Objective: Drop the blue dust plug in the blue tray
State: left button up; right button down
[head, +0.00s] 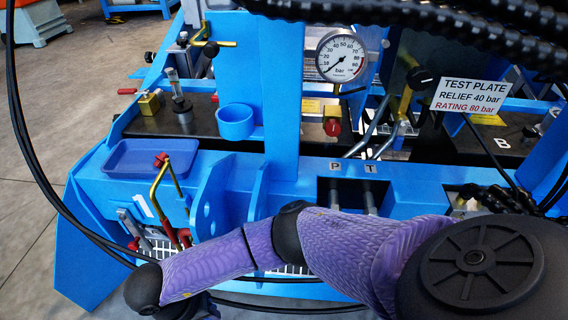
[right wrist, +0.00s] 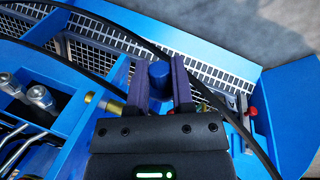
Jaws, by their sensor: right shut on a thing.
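The blue dust plug (right wrist: 159,75) is a short, round-topped cylinder between the two purple fingers of my right gripper (right wrist: 152,84) in the right wrist view. The gripper is shut on it, above the blue stand. The plug does not show in the head view, where my purple right arm (head: 210,266) crosses the bottom and its gripper is out of sight. The blue tray (head: 122,170) is shallow and dark blue, on the left part of the stand in the head view. No plug is visible in it. My left gripper is not in view.
A brass pipe with a red cap (head: 162,160) rises at the tray's right front edge. A round blue cup (head: 235,122) stands to the right of the tray. Black hoses (head: 22,125) loop along the left. A pressure gauge (head: 341,55) and test plate sign (head: 468,96) stand behind.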

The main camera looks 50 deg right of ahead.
aim_at(129, 163)
jog(key=i+j+u, duration=0.45)
jog(key=i+u, duration=0.15)
jog(key=i+j+z, duration=0.1)
jog(key=z, duration=0.35)
jog(key=i+j+z, duration=0.25)
jog(key=z, duration=0.15)
jog(key=i+j+z, duration=0.2)
jog(key=z, duration=0.25)
jog(key=i+j+z, duration=0.1)
jog(key=j+z, duration=0.2)
jog(key=z, duration=0.15)
